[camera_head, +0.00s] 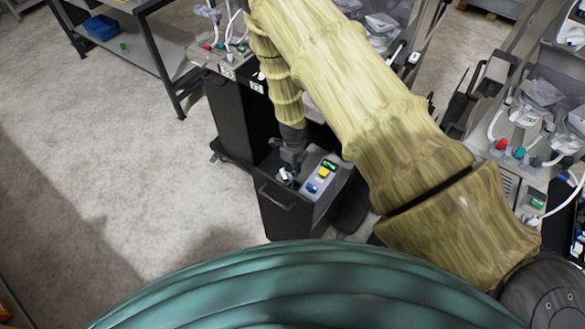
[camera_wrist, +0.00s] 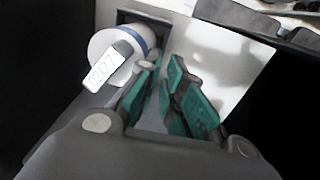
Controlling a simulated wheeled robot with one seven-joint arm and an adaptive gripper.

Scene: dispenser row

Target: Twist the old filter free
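The old filter (camera_wrist: 140,38) is a white cylinder with a blue band, seated at a dark square recess in a light panel in the wrist view. In the head view a small white piece, apparently the filter (camera_head: 284,175), shows just below my gripper (camera_head: 291,162). In the wrist view my gripper (camera_wrist: 166,85) has two green-padded fingers with a gap between them. The filter lies to the left of that gap, beside the left finger, not between the pads. Whether the left finger touches it I cannot tell.
The dark dispenser cabinet (camera_head: 283,212) has a front handle and a top panel with a green display (camera_head: 329,165) and coloured buttons. More dispensers (camera_head: 520,130) stand at the right. A shelf (camera_head: 140,55) with a blue bin is at upper left. The floor at left is clear.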

